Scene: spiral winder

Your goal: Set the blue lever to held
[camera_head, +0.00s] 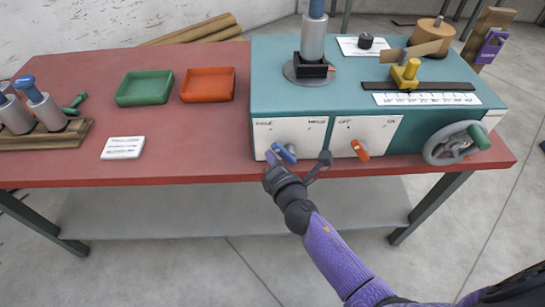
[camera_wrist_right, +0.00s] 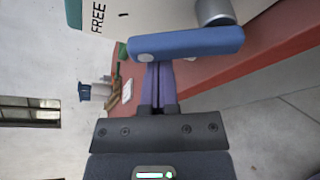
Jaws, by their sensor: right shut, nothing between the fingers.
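The blue lever (camera_head: 284,153) sits on a white panel (camera_head: 262,138) on the front of the teal machine. The panel is lettered FREE at left and HELD at right. The lever's free end points up and left, towards the FREE side. In the right wrist view the blue lever (camera_wrist_right: 190,43) crosses the picture, with its grey pivot behind its right end. My right gripper (camera_head: 270,158) is shut and empty at the lever's left end. Its purple fingers (camera_wrist_right: 158,80) reach the lever's free end; I cannot tell whether they touch. My left gripper is out of view.
An orange lever (camera_head: 360,149) is on the panel to the right, and a grey handwheel (camera_head: 452,145) beyond it. A green tray (camera_head: 145,88) and an orange tray (camera_head: 208,85) stand on the red table (camera_head: 195,150). The space before the table's front edge is free.

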